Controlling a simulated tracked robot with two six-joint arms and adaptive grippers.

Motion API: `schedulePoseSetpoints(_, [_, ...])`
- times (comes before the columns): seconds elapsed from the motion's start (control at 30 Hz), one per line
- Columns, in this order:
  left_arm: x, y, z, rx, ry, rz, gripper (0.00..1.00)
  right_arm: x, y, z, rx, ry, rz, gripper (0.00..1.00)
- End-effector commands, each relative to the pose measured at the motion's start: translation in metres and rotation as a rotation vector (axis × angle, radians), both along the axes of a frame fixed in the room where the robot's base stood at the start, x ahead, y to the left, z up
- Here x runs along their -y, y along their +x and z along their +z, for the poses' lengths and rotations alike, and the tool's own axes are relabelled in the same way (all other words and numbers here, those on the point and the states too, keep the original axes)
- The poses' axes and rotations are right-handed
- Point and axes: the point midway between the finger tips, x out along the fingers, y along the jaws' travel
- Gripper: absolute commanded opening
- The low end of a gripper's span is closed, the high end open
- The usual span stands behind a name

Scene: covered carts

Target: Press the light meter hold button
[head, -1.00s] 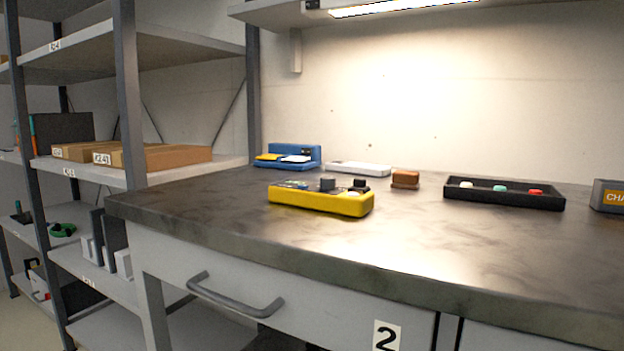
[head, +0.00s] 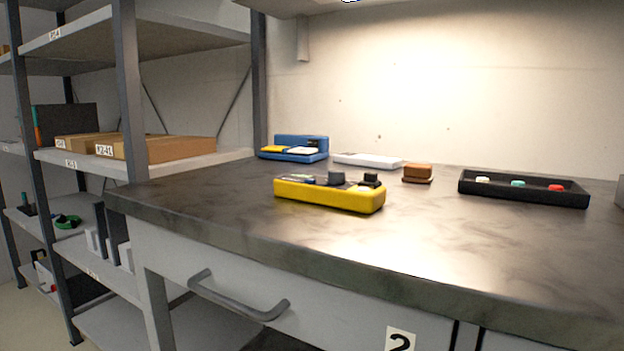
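A yellow device (head: 328,194) lies on the workbench, with a dark round knob (head: 336,178), a smaller black knob and a pale round spot on its top. A flat white device (head: 367,161) lies behind it, and a blue device (head: 293,148) with yellow and white parts stands at the back left. I cannot tell for sure which of these is the light meter, and no hold button can be read. Neither of my grippers is in view.
A brown block (head: 417,173) and a black tray (head: 520,199) with white, green and red pieces sit at the back. A drawer handle (head: 238,305) sticks out below; shelving (head: 125,100) stands at left.

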Motion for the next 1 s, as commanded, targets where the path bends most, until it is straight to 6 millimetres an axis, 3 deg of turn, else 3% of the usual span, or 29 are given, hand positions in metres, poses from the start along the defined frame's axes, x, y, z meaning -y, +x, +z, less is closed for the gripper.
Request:
schedulePoseSetpoints(0.03, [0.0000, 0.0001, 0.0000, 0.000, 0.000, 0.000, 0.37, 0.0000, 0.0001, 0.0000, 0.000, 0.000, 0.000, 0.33])
schedulePoseSetpoints(0.23, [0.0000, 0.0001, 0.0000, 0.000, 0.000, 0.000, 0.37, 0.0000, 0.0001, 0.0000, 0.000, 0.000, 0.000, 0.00])
schedulePoseSetpoints(1.0, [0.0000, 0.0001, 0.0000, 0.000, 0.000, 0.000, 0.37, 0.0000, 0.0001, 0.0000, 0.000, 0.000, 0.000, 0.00])
